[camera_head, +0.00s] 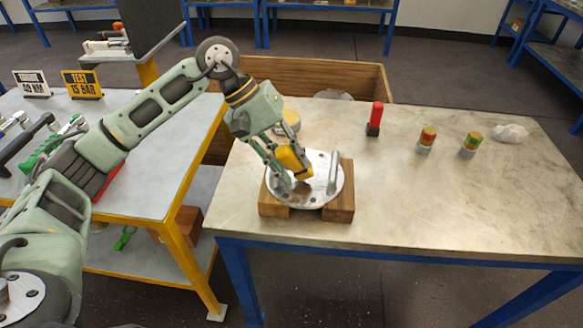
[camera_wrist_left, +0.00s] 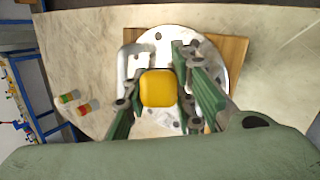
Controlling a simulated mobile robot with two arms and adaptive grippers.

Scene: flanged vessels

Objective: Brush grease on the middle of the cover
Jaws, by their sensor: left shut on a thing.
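The cover (camera_head: 323,165) is a round metal disc with bolt holes and a bar handle (camera_head: 334,172) on its right side. It lies on wooden blocks (camera_head: 341,205) on the table. My left gripper (camera_head: 291,160) is shut on the yellow handle of the grease brush (camera_head: 294,158) and holds it over the cover, left of the bar handle. The brush tip is low at the cover's surface; whether it touches I cannot tell. In the left wrist view the yellow handle (camera_wrist_left: 158,88) sits between the fingers, above the cover (camera_wrist_left: 190,42). My right gripper is not in view.
A pale round container (camera_head: 289,122) stands behind the cover, partly hidden by my gripper. A red-and-black object (camera_head: 375,118), two banded cylinders (camera_head: 426,140) (camera_head: 469,145) and a white rag (camera_head: 511,133) are farther right. The table's right front is clear. A tool bench (camera_head: 150,150) stands left.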

